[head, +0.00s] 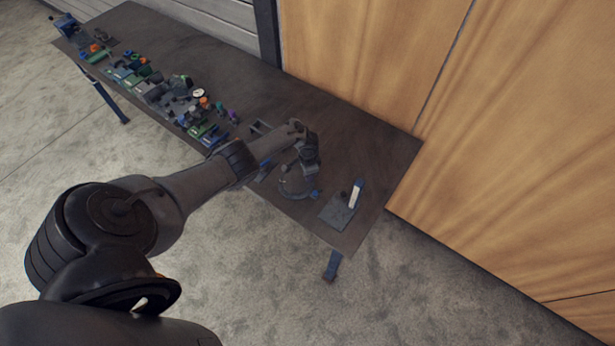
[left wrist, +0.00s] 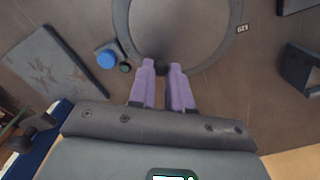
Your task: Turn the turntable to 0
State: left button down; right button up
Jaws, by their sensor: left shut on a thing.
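The turntable (head: 290,191) is a dark round plate lying on the table near its right end, partly hidden by my left gripper in the head view. In the left wrist view its grey ring (left wrist: 126,36) fills the top middle. My right gripper is not in view.
A blue round button (left wrist: 108,59) lies left of the ring. Beyond it is a flat grey plate (left wrist: 58,68). A dark bracket (left wrist: 300,68) stands at the right. Several small parts (head: 160,92) crowd the table's (head: 375,150) left half.

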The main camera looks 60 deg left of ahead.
pick_arm(q)
jog(key=n, duration=0.1)
jog(key=a+n, duration=0.1)
jog(key=n, duration=0.2)
jog(key=shift+w+a+n, duration=0.25)
jog(key=shift+a+n, duration=0.05)
jog(key=shift+a, duration=0.05)
jog(key=shift+s+a+n, duration=0.1)
jog(key=shift+a+n, duration=0.25)
jog(key=shift+n, duration=0.5)
jog(key=shift+a+n, duration=0.35)
jog(key=shift+n, duration=0.55)
jog(key=shift+s+a+n, duration=0.1)
jog(key=shift+a+n, duration=0.25)
jog(key=shift+n, duration=0.5)
jog(key=shift+p, duration=0.3)
jog(key=c, duration=1.1)
grip_release()
jog(key=shift+a, duration=0.1)
jog(key=shift+o, duration=0.2)
notch_tip(320, 180, up, 11)
jog(key=p, duration=0.8)
